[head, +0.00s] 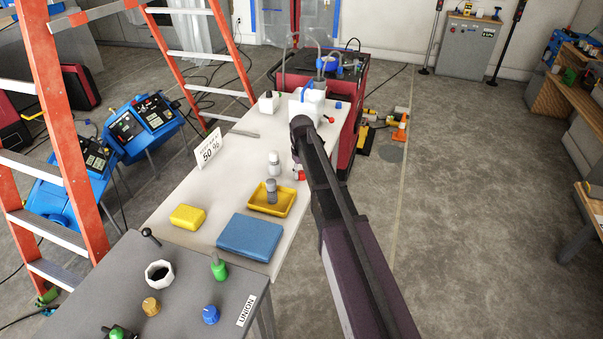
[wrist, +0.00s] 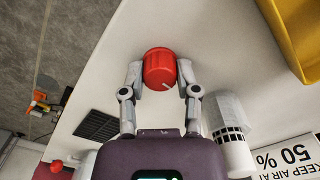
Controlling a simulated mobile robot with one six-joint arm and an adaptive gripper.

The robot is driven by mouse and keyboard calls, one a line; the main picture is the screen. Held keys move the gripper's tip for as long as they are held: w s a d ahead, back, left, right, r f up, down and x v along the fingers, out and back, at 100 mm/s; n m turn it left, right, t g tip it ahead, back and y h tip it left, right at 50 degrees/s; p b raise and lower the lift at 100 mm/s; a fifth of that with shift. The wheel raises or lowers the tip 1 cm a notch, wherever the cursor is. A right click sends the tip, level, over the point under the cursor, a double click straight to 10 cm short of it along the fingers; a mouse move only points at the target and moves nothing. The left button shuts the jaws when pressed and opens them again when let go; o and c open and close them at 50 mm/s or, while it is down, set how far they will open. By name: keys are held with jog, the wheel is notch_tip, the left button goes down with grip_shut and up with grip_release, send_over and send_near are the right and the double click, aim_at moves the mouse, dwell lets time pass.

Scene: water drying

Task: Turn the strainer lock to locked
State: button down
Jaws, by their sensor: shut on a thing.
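A red round knob (wrist: 159,66) with a short white line on its face sits between my fingers in the wrist view. I take it as the strainer lock, but I see no label on it. My gripper (wrist: 160,82) is shut on it, one finger touching each side. In the head view a bit of the red knob (head: 300,175) shows at the white table's right edge, beside my arm. My arm hides most of my gripper there. The lock's marked positions cannot be read.
A grey-white cylinder (wrist: 229,128) stands close right of my gripper.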

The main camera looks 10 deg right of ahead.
jog(key=m, duration=1.3)
jog(key=shift+m, duration=0.3)
jog(key=m, duration=0.4)
jog(key=shift+s, duration=0.1)
dwell(0.3)
jog(key=shift+c, duration=1.7)
grip_release()
